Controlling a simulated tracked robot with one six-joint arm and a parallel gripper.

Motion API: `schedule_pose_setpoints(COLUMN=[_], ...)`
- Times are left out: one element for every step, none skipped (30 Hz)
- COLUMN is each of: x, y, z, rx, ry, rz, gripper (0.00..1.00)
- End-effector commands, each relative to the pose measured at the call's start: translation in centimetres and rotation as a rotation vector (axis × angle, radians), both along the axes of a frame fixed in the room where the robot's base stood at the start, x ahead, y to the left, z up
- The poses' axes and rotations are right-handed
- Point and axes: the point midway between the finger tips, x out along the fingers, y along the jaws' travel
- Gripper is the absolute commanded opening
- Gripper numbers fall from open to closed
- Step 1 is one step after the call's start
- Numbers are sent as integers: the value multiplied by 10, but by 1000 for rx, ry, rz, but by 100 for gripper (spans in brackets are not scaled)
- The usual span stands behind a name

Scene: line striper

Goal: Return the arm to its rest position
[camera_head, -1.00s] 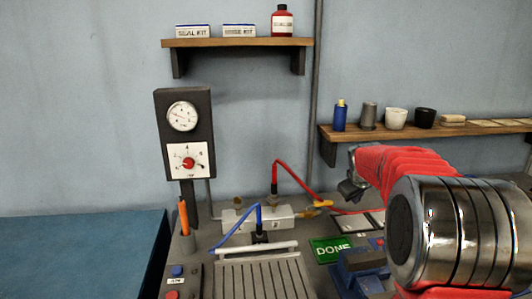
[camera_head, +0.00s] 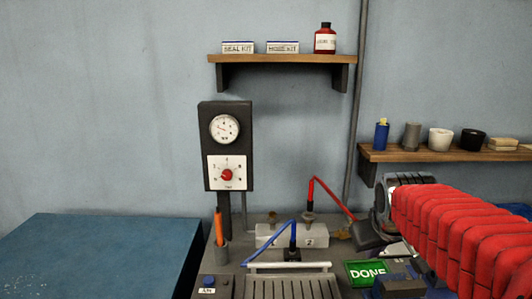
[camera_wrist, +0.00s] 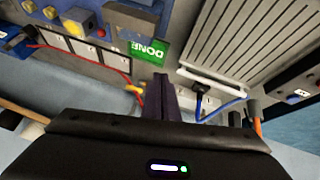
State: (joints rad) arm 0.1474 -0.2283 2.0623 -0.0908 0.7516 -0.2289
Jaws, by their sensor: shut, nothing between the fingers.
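My arm reaches in from the right in the head view, in a red ribbed sleeve. My gripper (camera_wrist: 160,82) shows in the wrist view as two dark fingers together, with nothing between them. They point toward the bench, beside the green DONE sign (camera_wrist: 148,50). In the head view the wrist end is above the right part of the bench, partly in front of the red hose's lower end; the fingertips are hard to make out there. The DONE sign (camera_head: 367,272) lies on the bench below the arm.
A grey valve block (camera_head: 285,236) with a red hose (camera_head: 327,194) and a blue hose (camera_head: 270,241) stands on the bench. A gauge panel (camera_head: 226,146) rises at its left. Shelves (camera_head: 281,59) hold bottles and cups. A blue surface (camera_head: 100,255) at left is clear.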

Motion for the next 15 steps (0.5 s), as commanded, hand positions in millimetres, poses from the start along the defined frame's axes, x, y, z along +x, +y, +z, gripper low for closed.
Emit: schedule_pose_setpoints(x=[-13,-21,-31,-38,-45,-55,-63,-70,-80,-87,-95,-105,-112,-119,-128], y=[8,12,17,21,25,30,33,37,42,45,48,53,56,58,63], z=[1,0,0,-1,-2,-3,-5,-6,-8,-10,-12,-15,-17,-19,-22], rx=[12,20,30,38,46,56,63,71,82,90,97,107,115,123,133], ry=[-2,-1,0,1,1,3,6,6,8,9,10,13,15,16,17], rz=[-2,-6,-10,-12,-16,-19,-22,-25,-29,-31,-35,-39,-42,-44,-48], gripper=[0,0,0,0,0,0,0,0,0,0,0,0,0,0,0])
